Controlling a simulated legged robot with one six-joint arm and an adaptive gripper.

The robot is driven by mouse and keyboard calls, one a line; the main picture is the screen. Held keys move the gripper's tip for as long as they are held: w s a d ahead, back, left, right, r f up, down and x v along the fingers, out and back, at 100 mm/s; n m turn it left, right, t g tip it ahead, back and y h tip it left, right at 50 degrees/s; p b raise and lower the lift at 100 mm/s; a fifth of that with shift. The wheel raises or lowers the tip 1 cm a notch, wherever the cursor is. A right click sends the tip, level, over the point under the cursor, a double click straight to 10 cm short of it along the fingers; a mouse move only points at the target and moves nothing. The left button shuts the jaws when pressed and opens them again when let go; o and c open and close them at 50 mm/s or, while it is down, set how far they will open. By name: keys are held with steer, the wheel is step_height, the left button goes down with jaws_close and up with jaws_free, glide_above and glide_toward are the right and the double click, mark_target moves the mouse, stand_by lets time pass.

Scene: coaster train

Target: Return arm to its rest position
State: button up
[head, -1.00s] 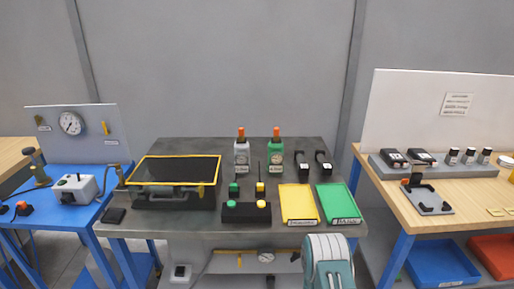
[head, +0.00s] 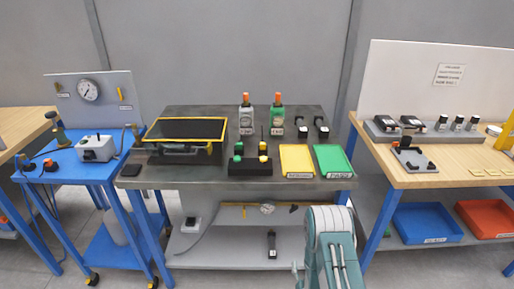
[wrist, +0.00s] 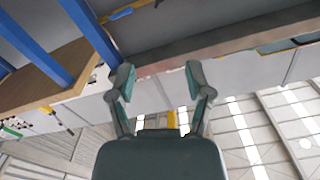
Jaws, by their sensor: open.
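My gripper (wrist: 160,82) is open and empty in the wrist view, its two fingers spread apart with nothing between them. The wrist view looks tilted, with table undersides, blue legs and the ceiling showing beyond the fingers. In the head view my teal and white arm (head: 331,245) is at the bottom, in front of the grey middle table (head: 205,180). The fingers cannot be made out in the head view.
The middle table holds a yellow-framed box (head: 185,140), two bottles, a yellow tray (head: 297,160) and a green tray (head: 333,160). A blue workbench (head: 85,168) stands left. A wooden bench (head: 430,172) stands right, with a blue bin (head: 427,223) and a red bin (head: 486,218) below.

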steer(key=w+r+g, duration=0.3)
steer(key=w+r, duration=0.5)
steer(key=r, duration=0.5)
steer(key=s+r+n+g, duration=0.2)
steer(key=s+r+g, duration=0.15)
steer(key=r, duration=0.95)
steer(key=s+r+g, duration=0.2)
steer(key=s+r, duration=0.2)
steer(key=s, duration=0.5)
steer(key=s+r+n+g, duration=0.1)
steer(key=s+r, duration=0.4)
steer(key=s, duration=0.5)
steer(key=s+r+g, duration=0.2)
steer(key=s+r, duration=0.3)
steer(key=s, duration=0.5)
steer(key=shift+s+g, duration=0.15)
steer(key=shift+g, duration=0.2)
stand_by(0.5)
